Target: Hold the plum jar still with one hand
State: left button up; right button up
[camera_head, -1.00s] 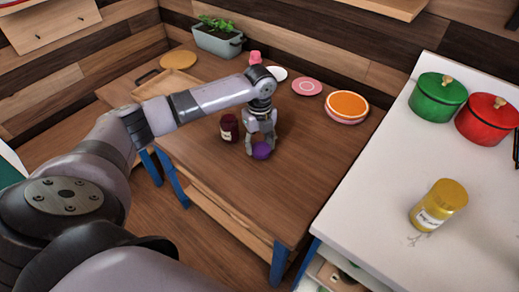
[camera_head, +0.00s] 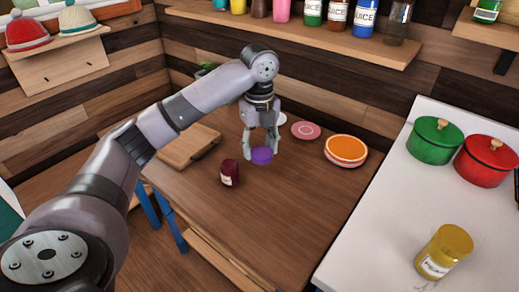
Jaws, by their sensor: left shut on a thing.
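My left gripper (camera_head: 261,148) is shut on a small purple object (camera_head: 261,156) and points down over the wooden table (camera_head: 275,210). Only the object's rounded purple body shows between the fingers, with no label visible; I cannot tell if it is a jar. It appears to be above the tabletop, though its height is hard to judge. A dark red jar (camera_head: 230,172) with a whitish label stands upright on the table, to the left and nearer to me, apart from the gripper. Its label is too small to read. My right gripper is not in view.
A wooden board (camera_head: 188,147) lies at the table's left, a pink plate (camera_head: 305,130) and orange plate (camera_head: 346,149) at the back right. The white counter (camera_head: 385,200) holds a green pot (camera_head: 434,142), red pot (camera_head: 486,163) and yellow jar (camera_head: 444,251). The table's front is clear.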

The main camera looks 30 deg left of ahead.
pick_arm(q)
jog(key=shift+f, duration=0.1)
jog(key=s+d+f+n, duration=0.3)
jog(key=d+f+n, duration=0.1)
jog(key=n, duration=0.3)
jog(key=s+d+f+n, duration=0.4)
jog(key=d+f+n, duration=0.1)
jog(key=f+n, duration=0.1)
jog(key=s+d+f+n, duration=0.3)
jog(key=f+n, duration=0.3)
jog(key=n, duration=0.2)
jog(key=shift+s+d+n, duration=0.25)
jog(key=shift+d+n, duration=0.15)
jog(key=shift+d, duration=0.3)
jog(key=shift+s+d+f+n, duration=0.25)
jog(key=shift+s+d+n, duration=0.15)
jog(key=shift+n, duration=0.4)
